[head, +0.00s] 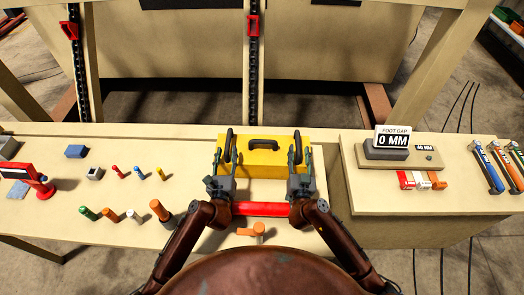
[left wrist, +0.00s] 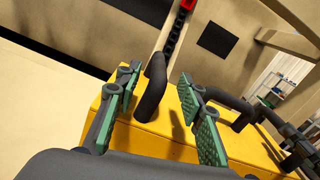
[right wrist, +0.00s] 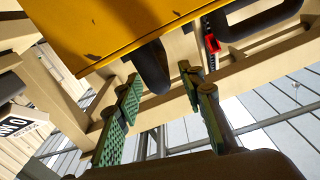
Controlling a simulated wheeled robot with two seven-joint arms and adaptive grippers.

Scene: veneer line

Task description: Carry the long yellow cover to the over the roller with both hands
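The long yellow cover (head: 275,170) sits on the bench in front of me; it has a dark handle at each end and a dark centre grip. My left gripper (head: 221,168) is at the left end; in the left wrist view its green-padded fingers stand apart on either side of the dark left handle (left wrist: 151,88). My right gripper (head: 301,168) is at the right end; in the right wrist view its fingers stand apart with the dark right handle (right wrist: 152,68) between their tips. Contact cannot be told. A red roller-like bar (head: 260,209) lies between my wrists, nearer me.
Small coloured pegs (head: 133,216) and a red clamp-like tool (head: 38,183) stand to the left. An orange knob (head: 258,229) is close to me. Posts with chains stand behind.

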